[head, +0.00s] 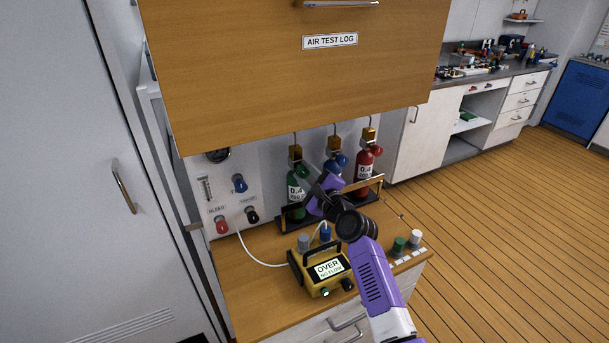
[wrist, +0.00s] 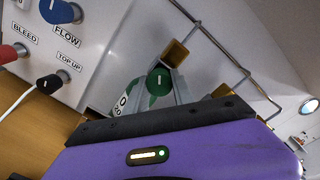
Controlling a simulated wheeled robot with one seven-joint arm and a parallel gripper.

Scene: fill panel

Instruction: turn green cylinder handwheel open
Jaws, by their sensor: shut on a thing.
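The green cylinder (head: 293,192) stands upright in a rack at the left of three cylinders, labelled 0.4. My gripper (head: 306,174) reaches it from the right and is shut on its green handwheel. In the wrist view the round green handwheel (wrist: 158,81), with a white mark, sits between the grey fingers of my gripper (wrist: 163,88). Part of the green cylinder's body (wrist: 126,98) shows below it. The fingers and my arm hide some of the cylinder and the wheel's rim.
A blue cylinder (head: 333,168) and a red cylinder (head: 364,172) stand to the right. A yellow meter (head: 322,270) reading OVER sits in front on the wooden counter (head: 255,283). A panel with knobs is at left. The AIR TEST LOG cabinet (head: 240,75) hangs above.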

